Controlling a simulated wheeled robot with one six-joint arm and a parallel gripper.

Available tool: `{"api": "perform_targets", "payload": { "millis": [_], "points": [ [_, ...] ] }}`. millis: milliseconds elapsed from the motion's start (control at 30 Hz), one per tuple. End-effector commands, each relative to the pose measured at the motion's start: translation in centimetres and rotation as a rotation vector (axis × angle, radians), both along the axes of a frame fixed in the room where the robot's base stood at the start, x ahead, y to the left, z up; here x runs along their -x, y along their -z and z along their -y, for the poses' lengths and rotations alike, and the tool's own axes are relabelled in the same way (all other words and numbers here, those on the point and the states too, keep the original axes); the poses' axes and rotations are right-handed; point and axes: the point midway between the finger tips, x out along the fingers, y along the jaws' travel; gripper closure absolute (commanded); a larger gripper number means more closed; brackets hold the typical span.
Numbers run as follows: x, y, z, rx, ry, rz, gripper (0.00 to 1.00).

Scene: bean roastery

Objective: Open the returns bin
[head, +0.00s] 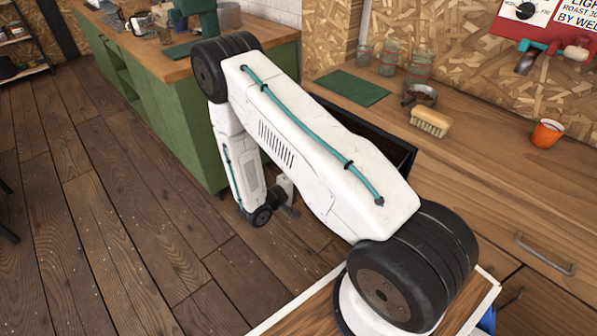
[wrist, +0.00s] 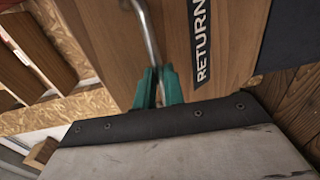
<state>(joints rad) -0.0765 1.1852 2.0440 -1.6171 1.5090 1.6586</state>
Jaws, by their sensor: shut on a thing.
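The returns bin (wrist: 228,45) shows in the wrist view as a wooden front with a dark label reading "RETURN", its end cut off by the frame. A bent metal bar handle (wrist: 150,35) is fixed beside the label. My gripper (wrist: 158,74) has its teal fingers closed around the lower part of this handle. In the head view a dark box-like opening (head: 402,152) stands out from the counter behind my arm. My arm hides most of it, and the handle and my fingertips cannot be made out there.
The wooden counter (head: 480,185) bears a brush (head: 431,122), an orange cup (head: 547,133), a green mat (head: 347,87) and glass jars (head: 390,58). A green cabinet (head: 165,110) stands to the left.

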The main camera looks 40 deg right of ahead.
Motion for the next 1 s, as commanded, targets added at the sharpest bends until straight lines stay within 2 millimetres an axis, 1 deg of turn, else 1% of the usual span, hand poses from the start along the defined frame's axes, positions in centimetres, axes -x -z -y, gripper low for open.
{"api": "perform_targets", "payload": {
  "millis": [33, 100, 467, 500, 533, 567, 867, 967, 1000],
  "points": [
    [0.3, 0.7, 0.3, -0.013, 0.008, -0.005, 1.0],
    [0.4, 0.9, 0.4, -0.012, 0.012, -0.005, 1.0],
    [0.6, 1.0, 0.4, -0.012, 0.015, -0.007, 1.0],
    [0.6, 1.0, 0.4, -0.012, 0.015, -0.007, 0.78],
    [0.5, 0.9, 0.4, -0.012, 0.015, -0.007, 0.7],
    [0.5, 0.9, 0.3, -0.011, 0.014, -0.006, 0.68],
    [0.3, 0.7, -0.3, -0.009, 0.006, -0.004, 0.68],
    [0.4, 0.6, -1.3, -0.008, 0.005, -0.004, 0.68],
    [0.4, 0.6, -1.9, -0.008, 0.003, -0.004, 0.68]
  ]
}}
